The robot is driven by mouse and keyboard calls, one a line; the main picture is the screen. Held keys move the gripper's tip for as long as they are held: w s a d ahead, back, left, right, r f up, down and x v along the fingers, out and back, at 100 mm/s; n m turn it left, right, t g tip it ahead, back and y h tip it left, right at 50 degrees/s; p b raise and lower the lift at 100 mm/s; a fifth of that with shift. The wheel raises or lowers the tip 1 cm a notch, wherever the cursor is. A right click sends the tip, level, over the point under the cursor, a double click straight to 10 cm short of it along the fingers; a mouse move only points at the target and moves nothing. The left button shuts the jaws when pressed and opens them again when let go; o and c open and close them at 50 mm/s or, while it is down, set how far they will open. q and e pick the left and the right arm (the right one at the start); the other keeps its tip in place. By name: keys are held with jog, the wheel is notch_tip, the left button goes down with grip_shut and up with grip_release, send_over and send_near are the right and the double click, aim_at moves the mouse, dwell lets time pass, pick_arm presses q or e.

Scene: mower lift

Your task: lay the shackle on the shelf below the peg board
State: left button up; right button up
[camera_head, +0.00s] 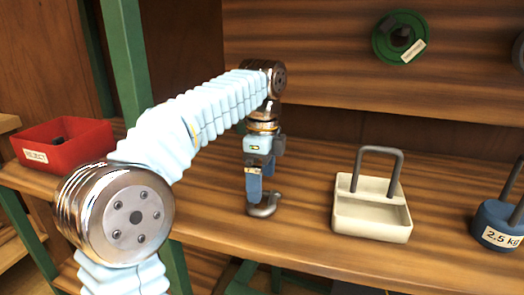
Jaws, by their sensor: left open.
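A small grey metal piece, which looks like the shackle (264,207), lies on the wooden shelf (300,240) below the peg board (330,80). My left gripper (260,185) points down right above it, with blue fingers. The fingers are open, and their tips are at or just over the shackle; I cannot tell whether they touch it. Part of the shackle is hidden behind the fingers. My right gripper is not in view.
A red bin labelled REJECT (66,146) stands at the left. A cream tray with a grey handle (373,215) and a blue 2.5 kg weight (497,224) stand to the right. A green round item (400,37) hangs on the board. The shelf between gripper and tray is clear.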

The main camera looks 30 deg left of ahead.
pick_arm(q)
notch_tip(320, 180, up, 8)
jog(key=shift+f+p, duration=0.2)
jog(key=shift+p, duration=0.1)
